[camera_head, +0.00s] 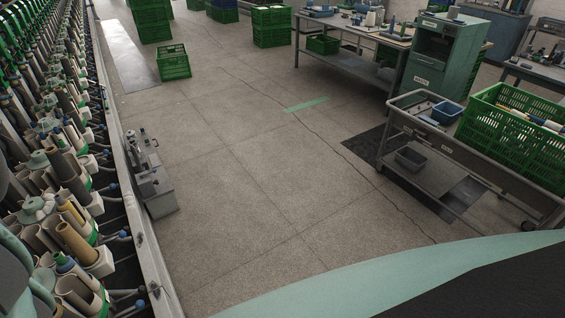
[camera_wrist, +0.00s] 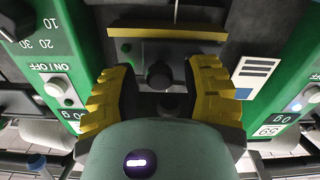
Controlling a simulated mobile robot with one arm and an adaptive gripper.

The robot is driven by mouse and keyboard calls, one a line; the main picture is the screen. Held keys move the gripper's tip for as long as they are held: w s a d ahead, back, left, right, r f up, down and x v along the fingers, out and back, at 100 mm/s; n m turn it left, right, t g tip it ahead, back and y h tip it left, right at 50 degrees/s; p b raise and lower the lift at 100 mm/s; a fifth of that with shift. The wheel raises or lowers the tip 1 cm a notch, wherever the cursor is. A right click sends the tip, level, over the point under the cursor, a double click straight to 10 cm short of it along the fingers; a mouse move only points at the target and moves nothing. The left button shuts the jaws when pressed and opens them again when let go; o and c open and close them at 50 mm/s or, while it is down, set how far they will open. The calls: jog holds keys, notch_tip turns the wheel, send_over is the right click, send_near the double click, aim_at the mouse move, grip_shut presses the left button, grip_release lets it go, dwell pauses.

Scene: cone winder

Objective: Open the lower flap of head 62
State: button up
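In the wrist view my gripper (camera_wrist: 161,72) is open. Its yellow-and-black fingers stand apart on either side of a dark round knob (camera_wrist: 158,75), with a dark grey panel behind it. I cannot tell whether this knob belongs to the lower flap or whether the fingers touch anything. A second dark round part (camera_wrist: 168,103) shows nearer the gripper body. Green winder housings with white buttons flank the gripper on the left (camera_wrist: 62,62) and right (camera_wrist: 292,80). Their number plates are only partly readable, so head 62 is not certain. My gripper is not seen in the head view.
A yellow-edged strip (camera_wrist: 167,33) crosses beyond the fingers. In the head view a row of winder heads with cones (camera_head: 70,195) runs along the left. The aisle floor (camera_head: 240,170) is open. A grey cart (camera_head: 470,155) with a green crate (camera_head: 515,130) stands right.

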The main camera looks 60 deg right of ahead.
grip_shut()
